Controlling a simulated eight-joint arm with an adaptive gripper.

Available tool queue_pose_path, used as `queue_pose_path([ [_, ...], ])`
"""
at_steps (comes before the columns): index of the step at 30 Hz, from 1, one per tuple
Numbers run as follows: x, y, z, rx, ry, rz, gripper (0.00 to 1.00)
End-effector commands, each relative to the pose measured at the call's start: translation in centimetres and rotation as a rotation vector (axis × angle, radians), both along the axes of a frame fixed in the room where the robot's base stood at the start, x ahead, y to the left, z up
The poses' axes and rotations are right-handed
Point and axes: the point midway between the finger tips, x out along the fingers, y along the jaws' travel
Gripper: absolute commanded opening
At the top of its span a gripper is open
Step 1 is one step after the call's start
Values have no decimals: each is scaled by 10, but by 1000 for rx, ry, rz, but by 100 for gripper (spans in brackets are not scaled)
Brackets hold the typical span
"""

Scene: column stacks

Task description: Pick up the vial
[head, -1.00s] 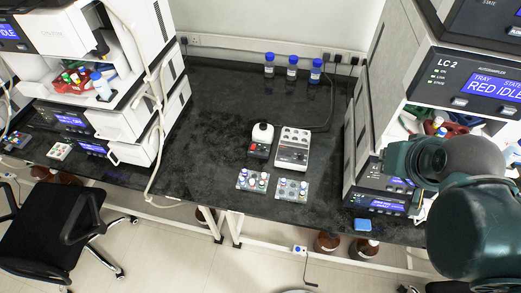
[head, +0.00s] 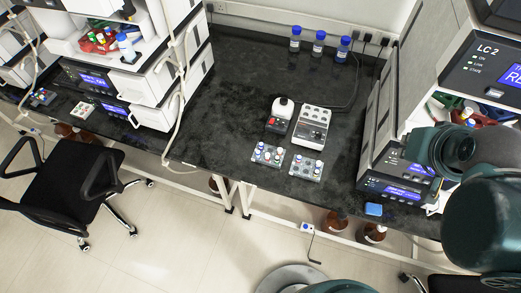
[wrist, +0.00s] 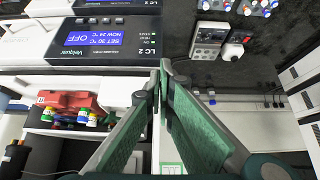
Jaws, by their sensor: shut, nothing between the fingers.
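Several small vials with white, blue or red caps stand in two clear racks on the black bench in the head view, a left rack (head: 267,154) and a right rack (head: 306,167). Which vial is meant cannot be told. Some vials (wrist: 262,8) also show at the top right edge of the wrist view. My gripper (wrist: 163,88) is shut and empty in the wrist view, its green fingers meeting at the tips, apart from the racks. It cannot be made out in the head view, where dark green arm links show at the right.
A grey instrument (head: 310,125) and a white-topped device (head: 281,113) stand behind the racks. Blue-capped bottles (head: 318,43) stand at the back. The LC 2 stack (wrist: 105,40), with a red tray (wrist: 75,103) of capped bottles, is close to my gripper. The bench (head: 245,80) is clear left of the racks.

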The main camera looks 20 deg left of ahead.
Motion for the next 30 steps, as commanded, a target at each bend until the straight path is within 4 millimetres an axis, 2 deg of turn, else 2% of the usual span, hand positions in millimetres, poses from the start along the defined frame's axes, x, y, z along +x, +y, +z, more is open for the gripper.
queue_pose_path([
  [14, 0, 0, 0, 0, 0, 0, 0],
  [18, 0, 0, 0, 0, 0, 0, 17],
  [30, 1, 1, 0, 5, 2, -4, 17],
])
